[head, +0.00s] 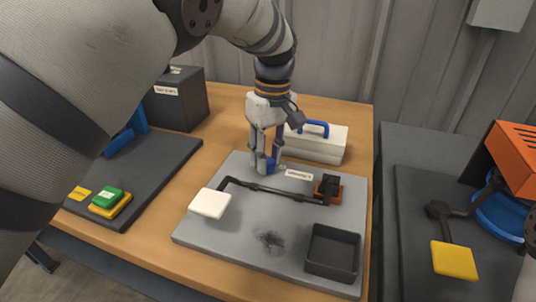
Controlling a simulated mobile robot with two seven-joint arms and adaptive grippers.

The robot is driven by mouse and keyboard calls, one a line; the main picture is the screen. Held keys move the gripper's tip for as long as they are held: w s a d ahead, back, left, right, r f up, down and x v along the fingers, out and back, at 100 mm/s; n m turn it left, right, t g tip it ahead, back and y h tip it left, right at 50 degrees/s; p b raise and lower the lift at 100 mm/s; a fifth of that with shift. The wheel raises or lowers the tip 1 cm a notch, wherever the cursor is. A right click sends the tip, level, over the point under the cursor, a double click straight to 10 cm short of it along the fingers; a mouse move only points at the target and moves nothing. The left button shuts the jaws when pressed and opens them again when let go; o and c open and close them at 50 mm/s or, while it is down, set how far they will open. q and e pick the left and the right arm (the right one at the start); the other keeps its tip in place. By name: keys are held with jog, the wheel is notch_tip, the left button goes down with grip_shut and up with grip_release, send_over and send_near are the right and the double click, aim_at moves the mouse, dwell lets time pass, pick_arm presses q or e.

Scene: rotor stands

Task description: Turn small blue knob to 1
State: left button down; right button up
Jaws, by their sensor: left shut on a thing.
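The small blue knob (264,164) stands near the back of the grey base plate (222,240) on the wooden table. My left gripper (266,158) points down over it with its fingers shut around the knob, hiding part of it. A white label (299,174) lies just to the right of the knob; its text is too small to read with certainty. The number the knob points to cannot be read. My right gripper is not in view.
A black rod (285,193) runs from a white pad (210,203) to an orange-brown block (328,189). A black open tray (333,252) sits front right. A white box with a blue handle (315,130) stands behind. Other stands are at left and right.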

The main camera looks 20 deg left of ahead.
aim_at(270, 158)
pick_arm(q)
jog(key=shift+s+f+n, duration=0.1)
jog(key=shift+f+n, duration=0.05)
jog(key=shift+n, duration=0.75)
jog(key=c, duration=1.3)
grip_release()
jog(key=r, duration=0.8)
jog(key=w+r, duration=0.1)
jog(key=r, duration=0.3)
jog(key=shift+d, duration=0.2)
